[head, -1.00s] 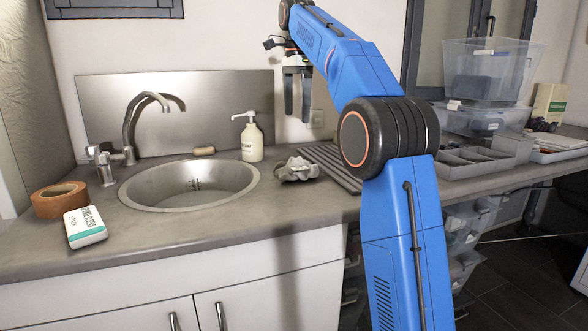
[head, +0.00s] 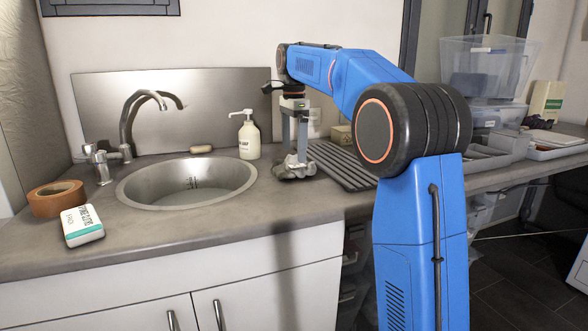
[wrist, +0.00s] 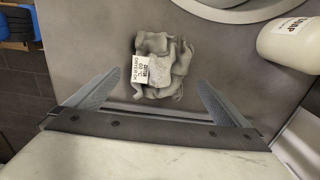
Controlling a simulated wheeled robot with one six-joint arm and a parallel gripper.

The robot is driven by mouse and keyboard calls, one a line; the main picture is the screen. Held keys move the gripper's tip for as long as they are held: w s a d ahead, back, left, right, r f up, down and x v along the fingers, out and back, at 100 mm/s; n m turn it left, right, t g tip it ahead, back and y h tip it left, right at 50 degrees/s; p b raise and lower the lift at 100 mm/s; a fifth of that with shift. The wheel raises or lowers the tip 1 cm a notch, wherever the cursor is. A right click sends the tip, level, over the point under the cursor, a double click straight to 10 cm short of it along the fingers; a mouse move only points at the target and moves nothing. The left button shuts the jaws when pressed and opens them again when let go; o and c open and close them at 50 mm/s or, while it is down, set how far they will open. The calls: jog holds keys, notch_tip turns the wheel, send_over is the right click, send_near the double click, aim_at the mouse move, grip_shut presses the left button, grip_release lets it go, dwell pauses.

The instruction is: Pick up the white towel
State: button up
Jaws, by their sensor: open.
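The towel (head: 294,169) is a crumpled greyish-white cloth on the grey counter, right of the sink. In the wrist view the towel (wrist: 165,65) lies in a loose heap with a white printed tag. My gripper (head: 294,152) is open, pointing down, directly above the towel in the head view; its fingertips overlap the towel's top there. In the wrist view the fingers of my gripper (wrist: 158,80) stand wide apart, with the towel centred ahead of and between them. I cannot tell whether the tips touch it.
The soap bottle (head: 249,138) stands just left of the towel, by the round sink (head: 190,185). A ribbed drain mat (head: 345,168) lies close on the right. A tape roll (head: 57,198) and a white pack (head: 82,225) are far left. Plastic bins (head: 485,68) stand at right.

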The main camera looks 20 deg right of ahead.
aim_at(294, 153)
jog(key=shift+f, duration=2.2)
jog(key=c, duration=1)
jog(key=shift+c, duration=0.2)
jog(key=shift+r, duration=0.1)
